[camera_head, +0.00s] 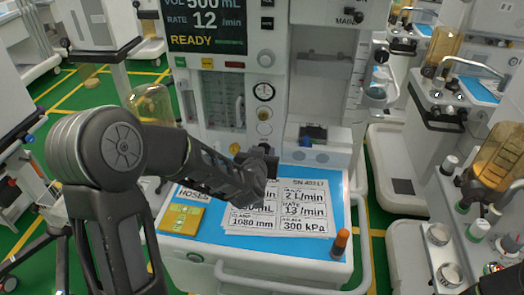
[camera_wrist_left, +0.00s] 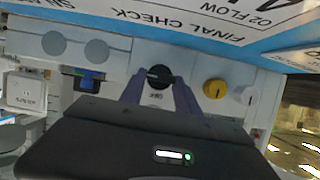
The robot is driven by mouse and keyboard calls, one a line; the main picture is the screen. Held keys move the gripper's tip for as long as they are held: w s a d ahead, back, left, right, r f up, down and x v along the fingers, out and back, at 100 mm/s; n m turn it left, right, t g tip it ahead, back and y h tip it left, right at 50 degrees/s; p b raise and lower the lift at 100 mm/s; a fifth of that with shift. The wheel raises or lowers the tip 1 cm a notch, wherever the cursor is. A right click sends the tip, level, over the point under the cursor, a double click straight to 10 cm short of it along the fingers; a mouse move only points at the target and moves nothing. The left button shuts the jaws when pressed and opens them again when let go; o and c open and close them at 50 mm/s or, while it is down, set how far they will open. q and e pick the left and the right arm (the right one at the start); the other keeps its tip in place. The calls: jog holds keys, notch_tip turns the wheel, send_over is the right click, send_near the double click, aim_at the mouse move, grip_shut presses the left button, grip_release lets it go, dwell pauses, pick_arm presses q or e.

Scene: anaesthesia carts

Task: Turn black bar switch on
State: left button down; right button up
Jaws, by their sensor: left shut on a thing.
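The black bar switch (camera_wrist_left: 158,74) is a round black knob with a pale mark, on the white front panel of the anaesthesia cart in the left wrist view. My left gripper (camera_wrist_left: 159,88) has one finger on each side of it and is shut on it. In the head view my left gripper (camera_head: 266,161) reaches the cart's front panel just above the blue worktop, and it hides the switch there.
The cart's blue worktop (camera_head: 210,238) holds printed sheets (camera_head: 300,215), a yellow pad (camera_head: 182,218) and an orange-capped bottle (camera_head: 340,243). A yellow knob (camera_wrist_left: 215,88) and a white knob (camera_wrist_left: 248,95) sit close beside the switch. A blue-and-black connector (camera_wrist_left: 88,80) is on its other side.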

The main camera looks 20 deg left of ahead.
pick_arm(q)
jog(key=c, duration=0.9)
grip_release()
jog(key=v, duration=0.7)
jog(key=shift+s+d+r, duration=0.1)
jog(key=shift+s+r, duration=0.05)
jog(key=shift+s, duration=0.2)
